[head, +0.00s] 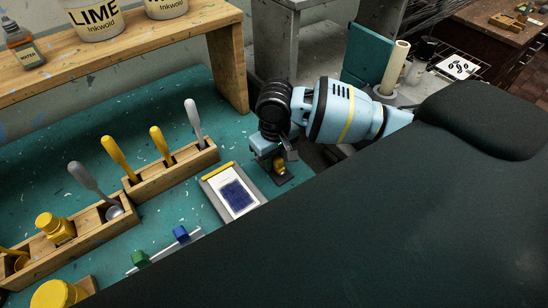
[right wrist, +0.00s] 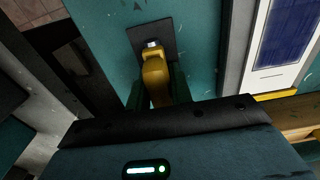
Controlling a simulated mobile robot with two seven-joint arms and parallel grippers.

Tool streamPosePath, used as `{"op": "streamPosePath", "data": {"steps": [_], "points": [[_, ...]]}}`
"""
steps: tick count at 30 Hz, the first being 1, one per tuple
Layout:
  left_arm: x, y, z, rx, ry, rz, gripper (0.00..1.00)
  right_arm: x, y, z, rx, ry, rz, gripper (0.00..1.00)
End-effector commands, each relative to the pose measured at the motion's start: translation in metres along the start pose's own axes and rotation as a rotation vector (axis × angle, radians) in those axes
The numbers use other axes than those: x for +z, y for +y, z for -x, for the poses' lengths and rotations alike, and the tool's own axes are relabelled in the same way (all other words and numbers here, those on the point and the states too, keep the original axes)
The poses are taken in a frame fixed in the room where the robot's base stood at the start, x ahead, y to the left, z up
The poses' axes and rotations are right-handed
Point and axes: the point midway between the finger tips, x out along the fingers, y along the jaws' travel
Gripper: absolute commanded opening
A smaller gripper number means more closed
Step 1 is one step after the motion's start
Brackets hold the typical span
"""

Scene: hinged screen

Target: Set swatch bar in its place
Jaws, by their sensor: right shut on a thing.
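My right gripper (head: 274,160) is at the far right part of the teal table, pointing down. It is shut on a yellow piece (right wrist: 155,78) with a small metal tip. The piece is at a dark square plate (right wrist: 152,40) on the table; I cannot tell whether they touch. Whether this piece is the swatch bar is unclear. A pale narrow bar (head: 158,253) with a blue block (head: 181,233) and a green block (head: 140,258) lies near the front, apart from the gripper. My left gripper is not in view.
A framed panel with a dark blue patch (head: 236,194) and a yellow edge bar (head: 217,172) lies left of the right gripper. Wooden racks (head: 174,172) hold several handled tools. A wooden shelf (head: 130,48) carries tubs and a bottle. My dark body hides the lower right.

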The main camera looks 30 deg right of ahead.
Motion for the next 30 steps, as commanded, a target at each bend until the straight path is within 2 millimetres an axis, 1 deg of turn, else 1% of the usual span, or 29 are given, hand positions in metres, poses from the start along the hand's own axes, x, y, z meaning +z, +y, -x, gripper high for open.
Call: {"op": "streamPosePath", "data": {"steps": [2, 3, 8, 17, 19, 23, 30], "points": [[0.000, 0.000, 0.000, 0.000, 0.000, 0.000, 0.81, 0.000, 0.000, 0.000, 0.000, -0.001, 0.000, 0.00], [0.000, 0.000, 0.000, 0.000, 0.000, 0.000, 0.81, 0.000, 0.000, 0.000, 0.000, -0.001, 0.000, 0.25], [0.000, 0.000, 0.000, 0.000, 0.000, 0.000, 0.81, 0.000, 0.000, 0.000, 0.000, -0.001, 0.000, 0.46], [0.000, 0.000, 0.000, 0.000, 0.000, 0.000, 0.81, 0.000, 0.000, -0.001, 0.000, -0.001, 0.001, 0.47], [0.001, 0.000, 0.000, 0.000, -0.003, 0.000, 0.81, 0.000, 0.000, 0.003, 0.000, 0.000, 0.001, 0.47], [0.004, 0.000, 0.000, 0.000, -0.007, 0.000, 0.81, 0.000, 0.000, 0.020, -0.001, 0.001, 0.001, 0.47], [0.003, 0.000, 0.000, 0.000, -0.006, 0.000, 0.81, -0.001, 0.000, 0.059, 0.000, 0.003, 0.002, 0.47]]}}
